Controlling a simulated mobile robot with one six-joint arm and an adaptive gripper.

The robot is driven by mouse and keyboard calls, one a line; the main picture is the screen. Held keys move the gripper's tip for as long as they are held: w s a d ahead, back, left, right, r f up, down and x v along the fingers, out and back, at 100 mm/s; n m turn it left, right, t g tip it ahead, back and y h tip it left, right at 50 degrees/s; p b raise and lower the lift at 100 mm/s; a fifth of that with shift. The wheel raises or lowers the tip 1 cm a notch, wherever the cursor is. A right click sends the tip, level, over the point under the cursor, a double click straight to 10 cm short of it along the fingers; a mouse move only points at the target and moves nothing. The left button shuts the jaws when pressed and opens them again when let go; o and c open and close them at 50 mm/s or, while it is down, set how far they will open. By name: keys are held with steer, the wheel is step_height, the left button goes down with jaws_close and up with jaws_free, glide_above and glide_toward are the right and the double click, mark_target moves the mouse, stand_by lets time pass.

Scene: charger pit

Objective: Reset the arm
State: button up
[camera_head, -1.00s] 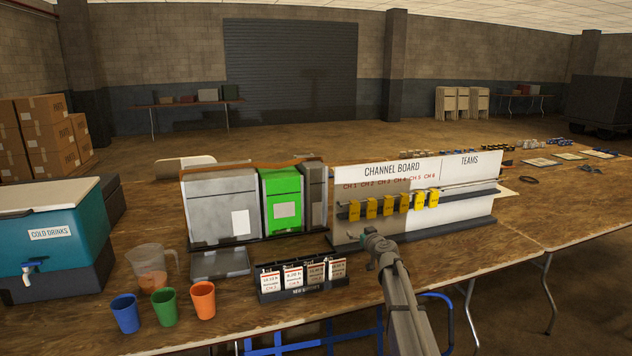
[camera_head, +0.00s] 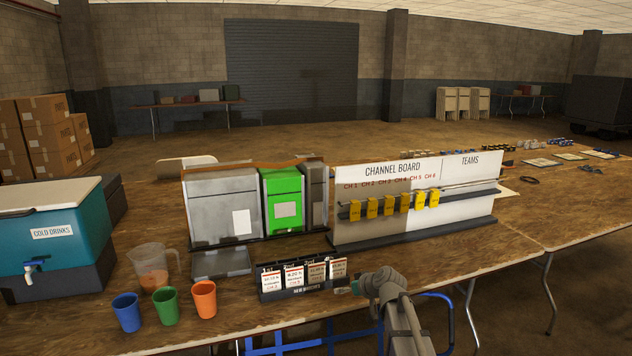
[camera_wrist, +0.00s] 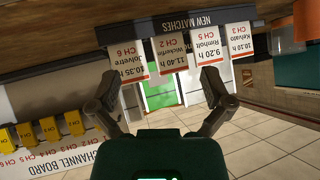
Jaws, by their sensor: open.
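My gripper (camera_head: 347,290) is at the front edge of the table, just right of the NEW MATCHES card rack (camera_head: 304,291). In the wrist view my gripper (camera_wrist: 158,84) shows its two fingers spread apart, with nothing seen held between them. The rack (camera_wrist: 185,28) and its several white cards (camera_wrist: 170,55) appear upside down beyond the fingertips. Whether the fingers touch any card cannot be told.
The channel board (camera_head: 400,225) with several yellow tags stands behind my arm; it also shows in the wrist view (camera_wrist: 45,150). Blue (camera_head: 127,312), green (camera_head: 165,306) and orange (camera_head: 204,299) cups, a clear jug (camera_head: 153,268) and a drinks cooler (camera_head: 50,240) stand left.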

steer(key=s+d+f+m+g+h, duration=0.2)
steer(key=s+g, duration=0.1)
steer(key=s, duration=0.6)
steer(key=s+d+f+m+g+h, duration=0.1)
steer(key=s+d+f+g+h, duration=0.15)
steer(key=s, duration=0.65)
steer(key=s+d+f+m+g+h, duration=0.2)
steer(key=s+d+f+g, duration=0.1)
steer(key=s, duration=0.7)
step_height(320, 180, up, 15)
steer(key=w+p, duration=0.1)
steer(key=p, duration=1.3)
steer(key=shift+a+p, duration=0.15)
steer(key=shift+p, duration=0.2)
